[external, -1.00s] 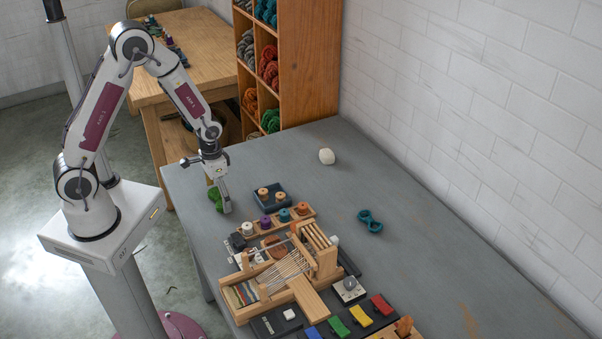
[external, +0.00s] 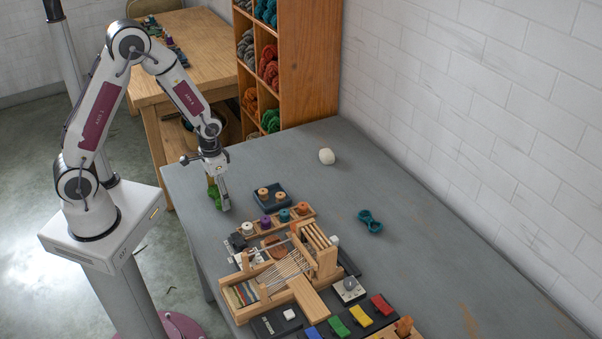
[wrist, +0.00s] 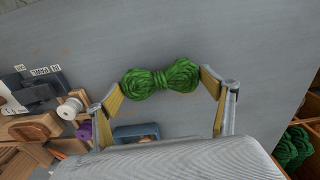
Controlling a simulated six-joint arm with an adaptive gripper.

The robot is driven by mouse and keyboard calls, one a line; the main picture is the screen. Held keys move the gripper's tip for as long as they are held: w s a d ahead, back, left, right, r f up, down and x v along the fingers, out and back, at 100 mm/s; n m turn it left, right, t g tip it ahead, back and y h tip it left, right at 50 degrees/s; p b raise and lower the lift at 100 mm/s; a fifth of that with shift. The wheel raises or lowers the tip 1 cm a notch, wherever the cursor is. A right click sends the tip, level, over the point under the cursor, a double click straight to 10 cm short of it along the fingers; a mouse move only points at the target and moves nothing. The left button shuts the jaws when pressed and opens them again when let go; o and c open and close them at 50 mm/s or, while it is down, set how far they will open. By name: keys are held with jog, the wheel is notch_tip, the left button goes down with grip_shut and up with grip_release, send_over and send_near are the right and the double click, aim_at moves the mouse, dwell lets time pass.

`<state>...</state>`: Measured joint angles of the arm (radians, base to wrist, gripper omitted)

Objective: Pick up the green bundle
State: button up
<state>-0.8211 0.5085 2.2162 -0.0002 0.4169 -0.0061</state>
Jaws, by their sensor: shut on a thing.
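The green bundle (wrist: 160,79) is a twisted skein of green wool, pinched at its middle. In the wrist view it spans between the two yellow-padded fingers of my gripper (wrist: 161,85), which touch its two ends. In the external view the bundle (external: 214,196) shows beside my gripper (external: 218,194), at the table's near left side, partly hidden by a finger. My gripper is shut on it. Any gap between the bundle and the table is hard to tell in the external view.
A dark blue tray (external: 271,203) with spools sits just right of my gripper. A wooden loom (external: 275,275) and coloured blocks fill the table's front. A white ball (external: 326,156) and a teal skein (external: 370,222) lie farther right. The grey table (external: 430,255) is clear around them.

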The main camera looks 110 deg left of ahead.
aim_at(218, 194)
jog(key=shift+r, duration=4.55)
